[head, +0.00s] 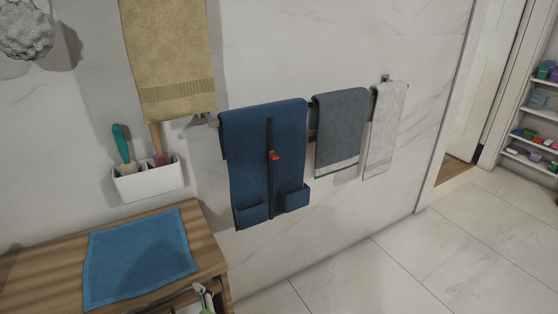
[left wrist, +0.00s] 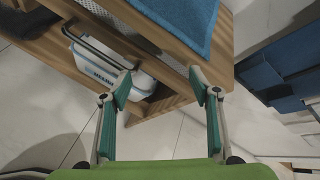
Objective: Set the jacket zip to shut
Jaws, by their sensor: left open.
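The jacket (head: 240,150) is a dark blue piece hanging on the wall rail in the head view, with two pockets at its bottom. A black zip strip (head: 270,195) runs down its middle. The red zip slider (head: 273,155) sits on the strip, a little above its middle. In the left wrist view, dark blue cloth (left wrist: 285,75) at the right edge appears to be the jacket; no slider shows there. My left gripper (left wrist: 161,88) is open and empty, its teal fingers apart near the wooden bench, well away from the slider. My right gripper is not in view.
A wooden bench (head: 216,255) with a blue towel (head: 140,258) stands at the lower left. A white caddy (head: 148,184) with brushes and a tan towel (head: 170,60) are on the wall. Grey (head: 340,130) and white (head: 385,130) towels hang right of the jacket. Floor there is clear.

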